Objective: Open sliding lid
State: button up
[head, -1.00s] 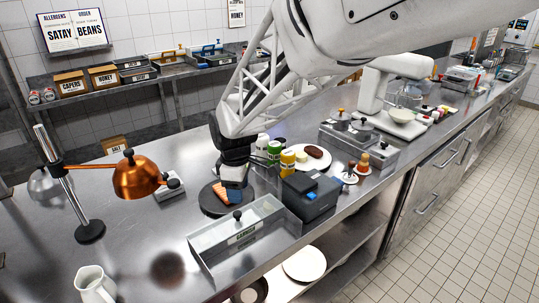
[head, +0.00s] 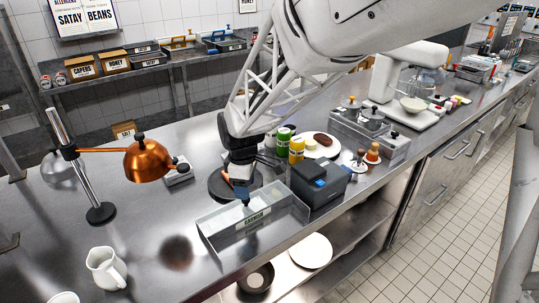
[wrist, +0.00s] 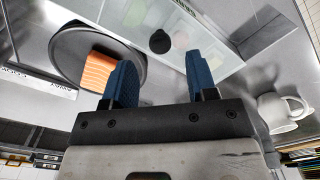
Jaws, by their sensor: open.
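The garnish box (head: 226,240) is a long clear-sided container with a label on its front, standing near the counter's front edge. Its translucent lid (wrist: 203,36) covers it in the wrist view, and pale contents show faintly through. The black lid knob (wrist: 160,41) lies just beyond and between my fingertips, with no contact visible. My gripper (wrist: 160,62) is open and empty, with blue fingers on either side of the knob's line. In the head view my gripper (head: 242,196) is low over the far side of the box, and it largely hides the knob there.
A dark round plate (wrist: 66,45) with an orange food block (wrist: 97,70) is close to my left finger. A dark bin (head: 318,188) stands right of the box. A copper lamp (head: 148,162) and white pitcher (head: 105,268) stand left, with bare counter between.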

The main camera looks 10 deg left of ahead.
aim_at(246, 202)
jog(key=shift+f, duration=2.05)
grip_shut()
